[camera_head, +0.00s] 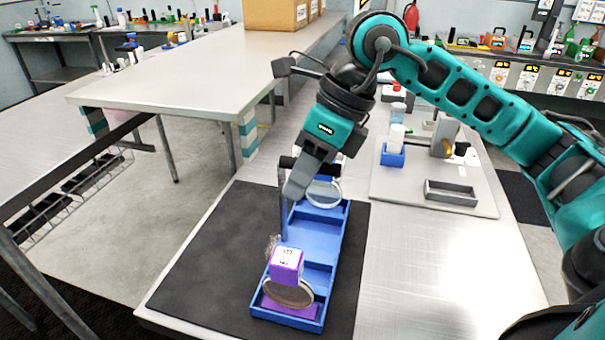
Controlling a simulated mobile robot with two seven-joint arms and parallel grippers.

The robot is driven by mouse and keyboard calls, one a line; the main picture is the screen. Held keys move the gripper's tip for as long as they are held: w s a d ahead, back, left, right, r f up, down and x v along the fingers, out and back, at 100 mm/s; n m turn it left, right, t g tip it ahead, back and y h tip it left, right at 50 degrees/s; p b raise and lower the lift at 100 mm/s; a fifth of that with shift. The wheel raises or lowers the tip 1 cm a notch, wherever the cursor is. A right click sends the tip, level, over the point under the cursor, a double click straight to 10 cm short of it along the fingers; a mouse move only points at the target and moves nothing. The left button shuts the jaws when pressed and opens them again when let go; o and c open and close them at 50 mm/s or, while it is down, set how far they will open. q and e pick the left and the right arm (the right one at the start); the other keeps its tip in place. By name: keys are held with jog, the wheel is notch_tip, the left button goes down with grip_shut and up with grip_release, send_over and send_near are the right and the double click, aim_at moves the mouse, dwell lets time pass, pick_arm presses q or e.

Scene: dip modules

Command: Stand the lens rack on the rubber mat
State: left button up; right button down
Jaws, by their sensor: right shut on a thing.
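The lens rack is a long blue tray (318,236) with dividers, lying lengthwise over the black rubber mat (222,245). Its underside is hidden, so I cannot tell whether it touches the mat. A round lens (323,193) stands at its far end and another round lens (288,293) at its near end, beside a purple block with a white top (286,265). My right gripper (291,196) is at the rack's far left, shut on the rack's edge; the fingers partly hide the contact. My left gripper is out of view.
A pale board (440,199) to the right holds a blue holder with a white bottle (394,150) and a grey tray (451,192). Cardboard boxes (275,14) stand on the table at the back. The metal tabletop (430,265) right of the mat is clear.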

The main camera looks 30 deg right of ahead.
jog(key=shift+f, duration=0.15)
jog(key=c, duration=1)
grip_release()
jog(key=shift+o, duration=0.2)
jog(key=shift+d+r, duration=0.1)
jog(key=shift+r, duration=0.35)
jog(key=p+v, duration=0.1)
jog(key=v, duration=1)
jog(key=shift+r, duration=0.2)
jog(key=shift+s, duration=0.15)
